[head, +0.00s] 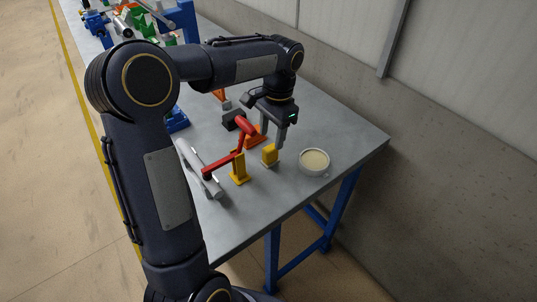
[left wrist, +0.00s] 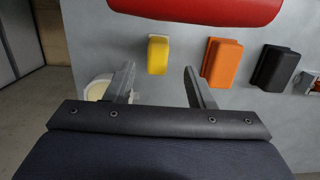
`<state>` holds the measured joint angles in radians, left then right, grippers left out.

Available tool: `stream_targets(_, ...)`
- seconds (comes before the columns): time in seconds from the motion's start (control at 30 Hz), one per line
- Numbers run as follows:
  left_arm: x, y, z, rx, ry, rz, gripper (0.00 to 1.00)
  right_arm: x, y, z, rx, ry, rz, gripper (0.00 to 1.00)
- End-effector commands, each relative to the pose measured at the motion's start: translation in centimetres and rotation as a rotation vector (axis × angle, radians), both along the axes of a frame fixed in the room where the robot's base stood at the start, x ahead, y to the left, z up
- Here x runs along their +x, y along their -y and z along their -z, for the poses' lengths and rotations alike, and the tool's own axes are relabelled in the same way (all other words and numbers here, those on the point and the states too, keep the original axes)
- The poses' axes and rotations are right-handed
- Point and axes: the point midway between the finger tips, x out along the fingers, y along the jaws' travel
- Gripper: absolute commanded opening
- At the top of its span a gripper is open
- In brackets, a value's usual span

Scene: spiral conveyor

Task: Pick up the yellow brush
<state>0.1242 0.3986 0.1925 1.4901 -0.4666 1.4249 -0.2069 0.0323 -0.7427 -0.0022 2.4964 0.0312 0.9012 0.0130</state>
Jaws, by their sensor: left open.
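The yellow brush (head: 270,156) is a small block standing on the grey table, left of a round cup. It also shows in the left wrist view (left wrist: 158,55), just beyond my fingertips and lined up with the gap between them. My left gripper (head: 273,142) is open and points down above the brush, with nothing between its fingers. Both fingers show apart in the left wrist view (left wrist: 159,76). I cannot tell the exact height of the fingertips over the brush. My right gripper is not in view.
An orange block (left wrist: 221,62) and a black block (left wrist: 280,66) stand in a row beside the brush. A red lever on a yellow post (head: 239,168) stands close by. The pale-filled cup (head: 314,161) is near the table's right end. A grey bar (head: 200,168) lies left.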

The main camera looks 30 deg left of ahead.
Motion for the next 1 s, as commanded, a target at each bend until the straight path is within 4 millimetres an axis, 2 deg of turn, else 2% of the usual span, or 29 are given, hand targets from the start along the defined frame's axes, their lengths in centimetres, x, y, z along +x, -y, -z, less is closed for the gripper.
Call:
stream_targets(0.3,-0.8,0.1,4.4,0.000,-0.003,-0.001,0.49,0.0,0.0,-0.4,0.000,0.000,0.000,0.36)
stream_targets(0.63,-0.8,0.1,5.0,-0.001,0.001,-0.001,0.48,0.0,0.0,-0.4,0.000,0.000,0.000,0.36)
stream_targets(1.0,-0.8,0.1,5.0,-0.001,0.001,-0.001,0.00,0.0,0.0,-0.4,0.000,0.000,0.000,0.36)
